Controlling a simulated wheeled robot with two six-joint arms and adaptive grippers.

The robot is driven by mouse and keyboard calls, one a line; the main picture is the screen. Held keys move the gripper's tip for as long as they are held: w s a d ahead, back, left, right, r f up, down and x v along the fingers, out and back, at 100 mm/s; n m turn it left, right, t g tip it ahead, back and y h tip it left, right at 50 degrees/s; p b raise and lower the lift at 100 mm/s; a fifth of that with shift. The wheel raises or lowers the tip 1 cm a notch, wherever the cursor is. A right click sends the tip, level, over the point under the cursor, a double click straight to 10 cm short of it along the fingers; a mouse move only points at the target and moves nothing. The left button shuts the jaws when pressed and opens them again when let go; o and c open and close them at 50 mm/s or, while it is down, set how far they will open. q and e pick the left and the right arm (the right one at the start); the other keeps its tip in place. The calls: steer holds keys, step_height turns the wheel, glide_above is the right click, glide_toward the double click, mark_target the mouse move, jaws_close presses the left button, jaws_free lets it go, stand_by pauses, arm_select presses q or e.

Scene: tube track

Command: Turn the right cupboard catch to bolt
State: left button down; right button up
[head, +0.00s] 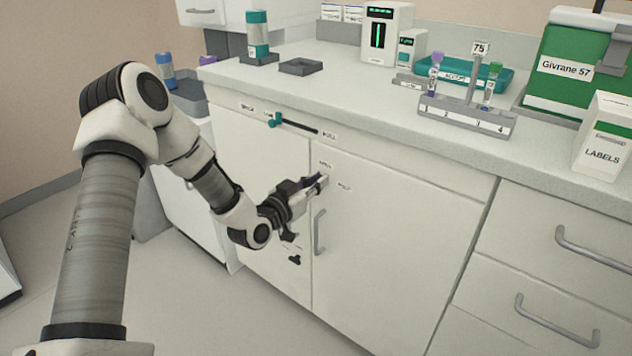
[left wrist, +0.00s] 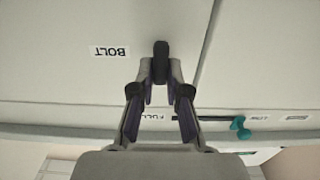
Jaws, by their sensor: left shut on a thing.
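The right cupboard door (head: 400,240) is white, with a grey bar handle (head: 319,232). My left gripper (head: 318,184) is at its upper left corner. In the left wrist view its two fingers (left wrist: 160,78) are closed on the dark catch (left wrist: 160,48). The visible part of the catch stands upright in that view. A BOLT label (left wrist: 109,51) shows upside down to its left; it also shows in the head view (head: 344,187), right of the gripper. In the head view the gripper hides most of the catch. My right gripper is out of view.
A second dark catch (head: 295,259) sits low on the left door. A teal slider (head: 275,120) sits in a dark slot above the doors, also in the left wrist view (left wrist: 240,127). The counter (head: 345,85) overhangs above, holding a tube rack (head: 465,120) and boxes.

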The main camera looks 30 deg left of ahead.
arm_select(q)
steer(key=shift+n, duration=0.3)
steer(key=shift+a+f+n+b, duration=0.2)
steer(key=shift+n+b, duration=0.45)
steer(key=shift+n, duration=2.2)
steer(key=shift+a+f+n+b, duration=0.2)
steer(key=shift+n+b, duration=0.4)
steer(key=shift+n, duration=2.3)
steer(key=shift+a+f+n+b, duration=0.2)
steer(key=shift+n+b, duration=0.45)
steer(key=shift+n, duration=2.2)
steer(key=c, duration=1.2)
jaws_free()
steer(key=shift+o, duration=0.2)
